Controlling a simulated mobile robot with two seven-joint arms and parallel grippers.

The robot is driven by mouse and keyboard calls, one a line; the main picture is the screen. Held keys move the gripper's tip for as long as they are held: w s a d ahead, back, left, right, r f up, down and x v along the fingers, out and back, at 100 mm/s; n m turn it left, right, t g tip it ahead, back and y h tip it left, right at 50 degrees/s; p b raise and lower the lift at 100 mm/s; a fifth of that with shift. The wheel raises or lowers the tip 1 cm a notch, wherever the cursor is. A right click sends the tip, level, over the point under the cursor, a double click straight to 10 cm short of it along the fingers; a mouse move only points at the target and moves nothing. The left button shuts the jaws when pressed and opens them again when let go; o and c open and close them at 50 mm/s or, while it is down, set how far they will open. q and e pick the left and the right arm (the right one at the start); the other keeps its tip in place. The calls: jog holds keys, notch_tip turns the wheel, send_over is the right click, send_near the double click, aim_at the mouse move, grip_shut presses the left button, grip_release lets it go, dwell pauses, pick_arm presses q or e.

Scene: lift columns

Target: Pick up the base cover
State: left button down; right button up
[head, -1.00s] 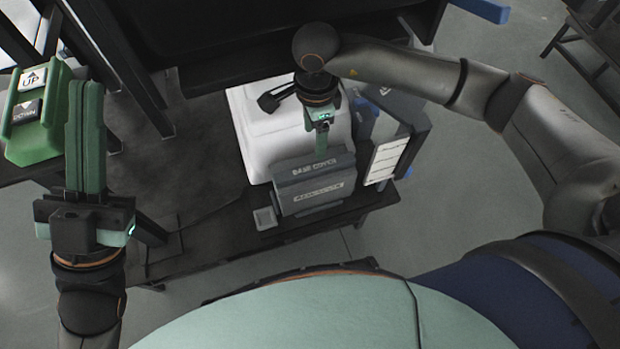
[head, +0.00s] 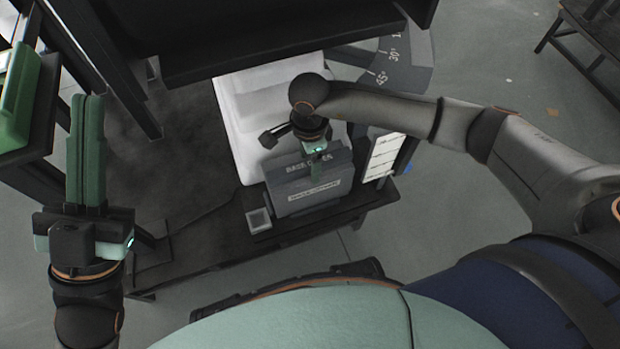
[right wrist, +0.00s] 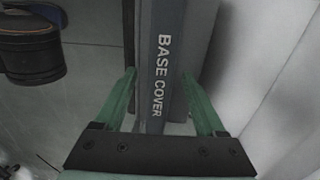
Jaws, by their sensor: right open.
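The base cover (head: 308,190) is a dark grey, flat piece with BASE COVER lettering on its upper edge. It stands at the front of the white block in the head view. In the right wrist view the cover (right wrist: 163,60) runs between my two green fingers. My right gripper (head: 318,165) is at the cover's top edge, open, with one finger on each side. The right gripper (right wrist: 158,78) shows some gap beside the cover; contact cannot be told. My left gripper (head: 87,100) is upright at the far left, its fingers together and empty.
The white block (head: 240,130) stands behind the cover on a dark table (head: 190,245). A small light tray (head: 259,220) sits left of the cover. A grey angle-marked piece (head: 400,65) is behind right. A dark overhead structure (head: 290,35) hangs close above. A green box (head: 20,95) is at far left.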

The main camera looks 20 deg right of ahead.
jog(key=shift+r, duration=0.1)
grip_shut()
dwell(0.5)
